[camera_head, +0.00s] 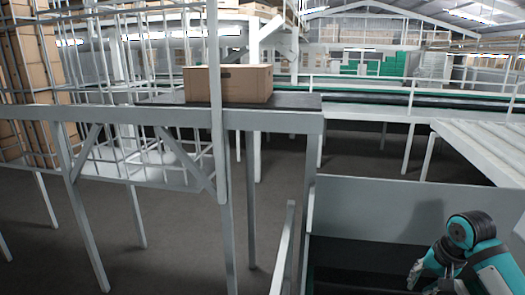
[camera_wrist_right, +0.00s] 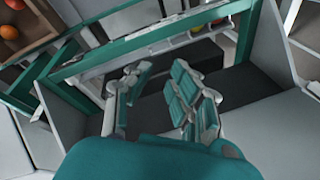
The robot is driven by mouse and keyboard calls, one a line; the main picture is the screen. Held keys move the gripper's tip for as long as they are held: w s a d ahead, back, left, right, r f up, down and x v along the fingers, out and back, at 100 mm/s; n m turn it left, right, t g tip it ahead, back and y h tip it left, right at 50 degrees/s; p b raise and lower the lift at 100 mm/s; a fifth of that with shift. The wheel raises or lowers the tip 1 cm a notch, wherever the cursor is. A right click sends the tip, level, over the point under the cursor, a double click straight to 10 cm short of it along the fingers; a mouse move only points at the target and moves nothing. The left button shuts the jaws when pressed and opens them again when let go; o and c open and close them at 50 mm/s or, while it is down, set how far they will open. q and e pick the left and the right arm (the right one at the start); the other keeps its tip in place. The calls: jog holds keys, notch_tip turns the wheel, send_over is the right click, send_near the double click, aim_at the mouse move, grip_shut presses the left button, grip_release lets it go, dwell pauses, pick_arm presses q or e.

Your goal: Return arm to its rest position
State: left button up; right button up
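My right arm enters the head view at the lower right corner, teal with dark joints. My right gripper (camera_head: 424,280) hangs low there, partly cut off by the bottom edge. In the right wrist view the right gripper (camera_wrist_right: 158,92) has its teal-padded fingers apart, with a dark surface showing between them and nothing held. My left arm and left gripper are not in view.
A grey side panel (camera_head: 385,208) stands beside my right arm, above a dark area. A cardboard box (camera_head: 228,84) sits on a conveyor beyond metal posts. A box with orange-red round items (camera_wrist_right: 18,30) shows in the wrist view. Grey floor is open at left.

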jog(key=s+a+f+n, duration=0.8)
jog(key=s+a+f, duration=0.6)
jog(key=f, duration=0.2)
jog(key=s+a+n, duration=0.2)
jog(key=s, duration=0.7)
jog(key=s+a+n, duration=0.1)
jog(key=s+a, duration=0.2)
jog(key=s, duration=0.5)
notch_tip(320, 180, down, 31)
jog(key=b, duration=0.8)
pick_arm(q)
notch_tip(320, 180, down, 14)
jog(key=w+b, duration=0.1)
jog(key=b, duration=0.5)
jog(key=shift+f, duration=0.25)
pick_arm(e)
jog(key=s+d+f+g, duration=0.1)
jog(key=s+f, duration=0.8)
jog(key=f, duration=0.3)
jog(key=s+d+f+g, duration=0.1)
jog(key=s+d+f, duration=0.1)
jog(key=s+f, duration=0.7)
notch_tip(320, 180, down, 4)
jog(key=shift+d+f+n+h, duration=0.1)
jog(key=shift+d+n+h, duration=0.05)
jog(key=shift+n+h, duration=0.2)
